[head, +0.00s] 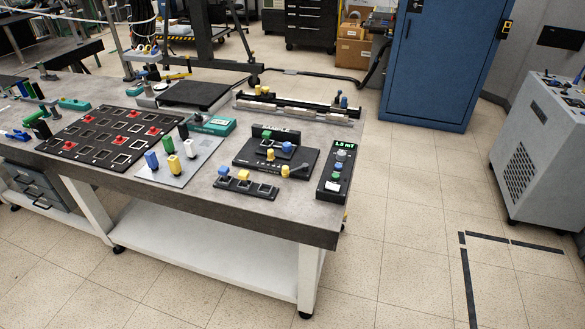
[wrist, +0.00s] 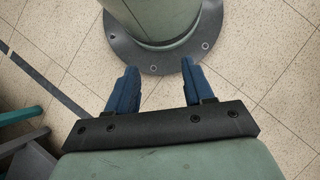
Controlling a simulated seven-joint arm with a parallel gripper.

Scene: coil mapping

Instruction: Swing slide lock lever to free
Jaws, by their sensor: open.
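A long black slide rail (head: 296,104) lies along the back right of the workbench. It carries yellow knobs (head: 262,91) toward its left end and small blue knobs (head: 341,101) near its right end. In front of it is a black fixture (head: 247,154) with green, blue and yellow knobs and a short lever-like part (head: 296,170). I cannot tell which part is the slide lock lever, or its position. My gripper (wrist: 160,66) shows only in the wrist view, its two blue fingers apart with nothing between them, away from the bench parts.
A control box (head: 332,172) with a green display stands at the bench's right end. A black grid board (head: 105,136) with red pieces and a grey plate (head: 180,172) with coloured blocks lie left. A blue cabinet (head: 437,60) stands behind. Tiled floor (head: 400,210) is open at right.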

